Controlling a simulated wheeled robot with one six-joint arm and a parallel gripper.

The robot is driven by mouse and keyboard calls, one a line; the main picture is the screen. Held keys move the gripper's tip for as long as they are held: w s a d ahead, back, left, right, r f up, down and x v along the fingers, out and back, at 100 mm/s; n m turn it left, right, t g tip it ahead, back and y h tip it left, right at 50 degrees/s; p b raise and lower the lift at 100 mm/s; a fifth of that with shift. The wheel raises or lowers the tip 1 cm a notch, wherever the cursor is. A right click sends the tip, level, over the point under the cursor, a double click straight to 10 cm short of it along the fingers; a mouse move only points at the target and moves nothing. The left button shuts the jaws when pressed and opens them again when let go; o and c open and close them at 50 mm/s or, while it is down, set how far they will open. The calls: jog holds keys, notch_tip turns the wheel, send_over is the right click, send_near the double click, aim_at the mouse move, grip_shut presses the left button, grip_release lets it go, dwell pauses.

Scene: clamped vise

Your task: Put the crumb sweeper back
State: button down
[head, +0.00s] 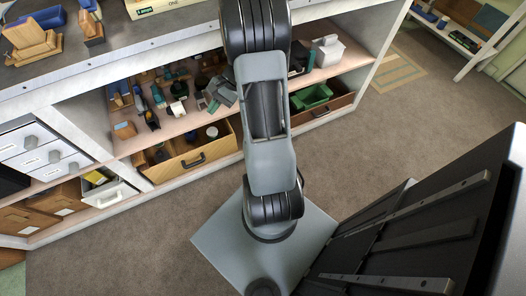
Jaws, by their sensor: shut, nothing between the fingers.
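I cannot make out a crumb sweeper for certain. Many small tools and parts lie crowded on the open shelf (183,122) under the workbench, too small to tell apart. My arm runs up through the middle of the head view and leaves it at the top edge. My gripper is outside the picture. The arm hides part of the shelf and bench behind it.
The dark workbench top (115,45) holds wooden blocks at the left. Brown carpet (110,250) in front is clear.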

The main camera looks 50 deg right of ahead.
jog(key=s+d+f+m+t+b, duration=0.1)
jog(key=d+f+m+t+b, duration=0.6)
jog(key=f, duration=0.6)
jog(key=s+d+f+m+t+b, duration=0.15)
jog(key=d+f+m, duration=0.25)
jog(key=d+f, duration=0.7)
jog(key=s+d+f+m+t+h+b, duration=0.1)
jog(key=s+f+m+t+h+b, duration=0.2)
jog(key=f, duration=0.6)
jog(key=s+d+f+m+t+h+b, duration=0.2)
jog(key=s+f+m+h+b, duration=0.15)
jog(key=f+m, duration=0.45)
jog(key=s+d+f+m+t+h+b, duration=0.15)
jog(key=s+f+h, duration=0.35)
jog(key=f, duration=0.6)
jog(key=w+d+b, duration=0.1)
jog(key=w+b, duration=0.3)
jog(key=w, duration=0.9)
jog(key=shift+d+m+t, duration=0.15)
jog(key=shift+m+t, duration=0.15)
jog(key=shift+m, duration=0.05)
jog(key=shift+d, duration=0.1)
